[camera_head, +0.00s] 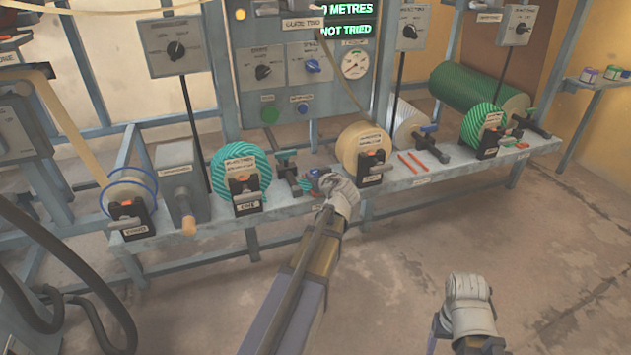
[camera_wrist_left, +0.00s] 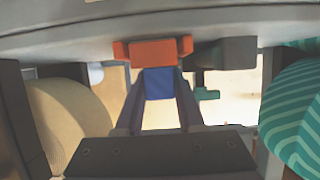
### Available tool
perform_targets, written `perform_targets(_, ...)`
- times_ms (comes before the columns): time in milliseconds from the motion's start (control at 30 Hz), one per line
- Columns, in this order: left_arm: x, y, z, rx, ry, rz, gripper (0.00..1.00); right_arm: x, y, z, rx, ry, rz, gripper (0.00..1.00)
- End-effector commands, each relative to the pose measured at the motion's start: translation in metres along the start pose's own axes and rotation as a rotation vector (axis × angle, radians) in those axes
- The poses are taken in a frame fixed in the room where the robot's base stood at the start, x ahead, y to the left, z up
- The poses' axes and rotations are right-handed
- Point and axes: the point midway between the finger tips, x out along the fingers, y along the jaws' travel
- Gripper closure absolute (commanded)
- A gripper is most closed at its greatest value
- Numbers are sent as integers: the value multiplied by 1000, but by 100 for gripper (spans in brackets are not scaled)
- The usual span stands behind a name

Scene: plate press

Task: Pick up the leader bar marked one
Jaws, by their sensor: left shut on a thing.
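My left gripper (camera_head: 326,184) is at the bench edge, between a teal striped roll (camera_head: 241,172) and a tan roll (camera_head: 363,149). In the left wrist view, its fingers (camera_wrist_left: 158,100) are shut on a blue block (camera_wrist_left: 158,84). An orange-red bar (camera_wrist_left: 153,50) lies crosswise against this block and looks like one piece with it, the leader bar. No marking on it is readable. In the head view the wrist mostly hides it. A plate reading ONE (camera_head: 248,207) is under the teal roll. My right gripper (camera_head: 468,290) is low at the right; its fingers are not clear.
Two orange-red bars (camera_head: 411,163) lie on the bench (camera_head: 460,166) farther right. A green-handled clamp (camera_head: 288,170) stands just left of my left gripper. A control panel (camera_head: 300,75) rises behind. A green striped roll (camera_head: 481,125) is at the right. The floor in front is clear.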

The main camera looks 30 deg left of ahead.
Motion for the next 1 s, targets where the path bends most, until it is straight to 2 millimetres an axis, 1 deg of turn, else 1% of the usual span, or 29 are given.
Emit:
perform_targets(33,0,0,0,0,0,0,78,0,0,0,0,0,0,33)
perform_targets(233,0,0,0,0,0,0,100,0,0,0,0,0,0,33)
perform_targets(767,-1,0,-2,0,0,0,100,-2,0,0,0,0,0,33)
perform_targets(867,-3,0,-6,0,0,0,100,-7,1,0,0,0,0,33)
perform_targets(1000,-7,0,-17,0,0,0,100,-19,2,1,0,0,0,33)
